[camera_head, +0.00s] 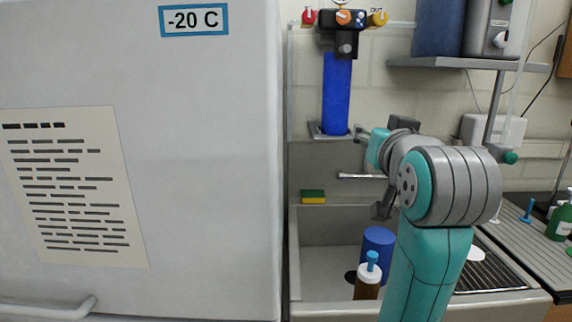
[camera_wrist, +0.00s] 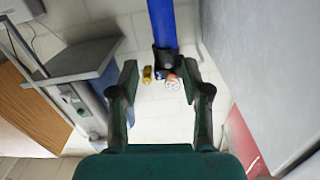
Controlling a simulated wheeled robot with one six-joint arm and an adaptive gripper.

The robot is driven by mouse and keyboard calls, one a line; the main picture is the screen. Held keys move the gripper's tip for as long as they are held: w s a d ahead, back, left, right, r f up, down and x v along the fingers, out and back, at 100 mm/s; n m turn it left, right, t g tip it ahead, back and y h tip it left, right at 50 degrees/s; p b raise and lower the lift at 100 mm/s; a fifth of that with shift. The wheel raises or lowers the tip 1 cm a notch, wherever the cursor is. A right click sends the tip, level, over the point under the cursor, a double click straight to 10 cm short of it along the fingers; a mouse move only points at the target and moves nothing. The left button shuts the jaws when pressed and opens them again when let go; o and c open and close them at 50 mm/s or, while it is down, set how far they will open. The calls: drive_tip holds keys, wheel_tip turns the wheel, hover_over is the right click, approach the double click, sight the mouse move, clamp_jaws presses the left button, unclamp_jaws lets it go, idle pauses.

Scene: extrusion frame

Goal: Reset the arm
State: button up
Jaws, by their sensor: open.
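My arm (camera_head: 440,190) is bent in front of the sink in the head view, with its wrist toward the wall. My gripper (camera_wrist: 159,68) shows in the wrist view with its two dark green fingers apart and nothing between them. In the head view the gripper is mostly hidden behind my arm. A blue cylinder (camera_head: 336,93) hangs upright below a black valve block (camera_head: 345,18) on the wall. It also shows beyond the fingers in the wrist view (camera_wrist: 161,22); I see no contact with it.
A large grey freezer (camera_head: 215,200) marked -20 C fills the left. The sink (camera_head: 315,240) below holds a blue container (camera_head: 378,247) and a brown bottle (camera_head: 367,284). A sponge (camera_head: 313,197) lies on its back ledge. A wall shelf (camera_head: 465,64) is at upper right.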

wheel_tip(320, 180, down, 13)
drive_tip(key=s+d+f+n, duration=0.1)
drive_tip(key=s+f, duration=0.3)
drive_tip(key=f, duration=0.6)
drive_tip(key=s+f+g, duration=0.1)
drive_tip(key=s+f, duration=0.3)
drive_tip(key=f, duration=0.5)
drive_tip(key=s+d+f+n, duration=0.1)
drive_tip(key=s+f, duration=0.4)
drive_tip(key=f, duration=0.5)
drive_tip(key=s+f+g, duration=0.1)
drive_tip(key=s+f, duration=0.4)
drive_tip(key=s, duration=0.4)
drive_tip(key=s+f, duration=0.5)
drive_tip(key=s, duration=0.4)
drive_tip(key=f+v, duration=0.2)
drive_tip(key=v, duration=1.6)
drive_tip(key=shift+s+d+g, duration=0.4)
drive_tip(key=shift+s+d, duration=0.15)
drive_tip(key=shift+d, duration=0.15)
drive_tip(key=shift+o, duration=0.3)
